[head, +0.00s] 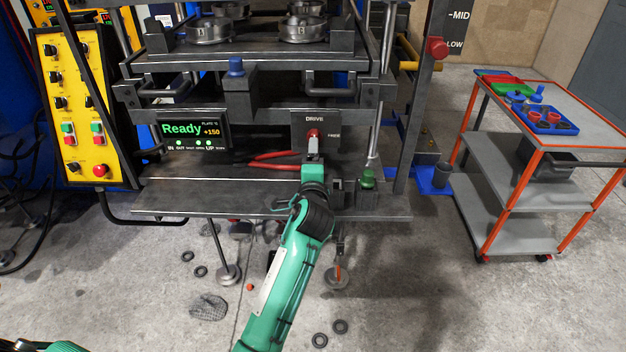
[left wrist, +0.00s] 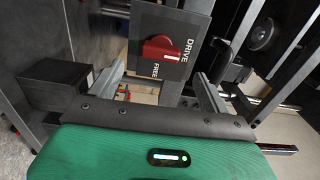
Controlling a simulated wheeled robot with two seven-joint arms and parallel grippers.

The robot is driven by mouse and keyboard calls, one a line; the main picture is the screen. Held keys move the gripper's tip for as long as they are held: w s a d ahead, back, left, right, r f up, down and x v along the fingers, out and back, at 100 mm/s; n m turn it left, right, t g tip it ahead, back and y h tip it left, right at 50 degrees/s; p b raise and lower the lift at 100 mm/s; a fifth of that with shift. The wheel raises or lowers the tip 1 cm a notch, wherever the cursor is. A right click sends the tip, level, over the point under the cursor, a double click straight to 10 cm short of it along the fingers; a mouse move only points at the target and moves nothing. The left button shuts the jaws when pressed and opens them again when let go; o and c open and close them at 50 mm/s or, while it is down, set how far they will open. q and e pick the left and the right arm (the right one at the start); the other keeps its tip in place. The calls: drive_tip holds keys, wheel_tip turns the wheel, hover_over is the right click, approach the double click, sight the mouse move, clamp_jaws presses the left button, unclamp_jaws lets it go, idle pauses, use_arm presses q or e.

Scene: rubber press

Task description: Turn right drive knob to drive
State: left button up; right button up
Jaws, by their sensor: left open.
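The right drive knob is a red knob (head: 313,133) on a dark panel (head: 330,121) with the labels DRIVE above and FREE to its right. In the left wrist view the red knob (left wrist: 158,49) lies beyond and between my two fingertips, with a gap visible. A white mark shows on its right part; I cannot tell exactly which label it points to. My left gripper (head: 313,150) is just below the knob in the head view. In the left wrist view the left gripper (left wrist: 160,78) is open and empty. My right gripper is out of view.
A lit display (head: 195,134) reads Ready, +150. Red-handled pliers (head: 270,160) lie on the press ledge (head: 215,198) left of my gripper. A trolley (head: 560,150) with trays is at the right. A yellow control box (head: 75,115) is at the left.

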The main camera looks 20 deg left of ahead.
use_arm(q)
drive_tip(key=v, duration=0.6)
drive_tip(key=shift+s+b, duration=0.15)
drive_tip(key=shift+b, duration=0.3)
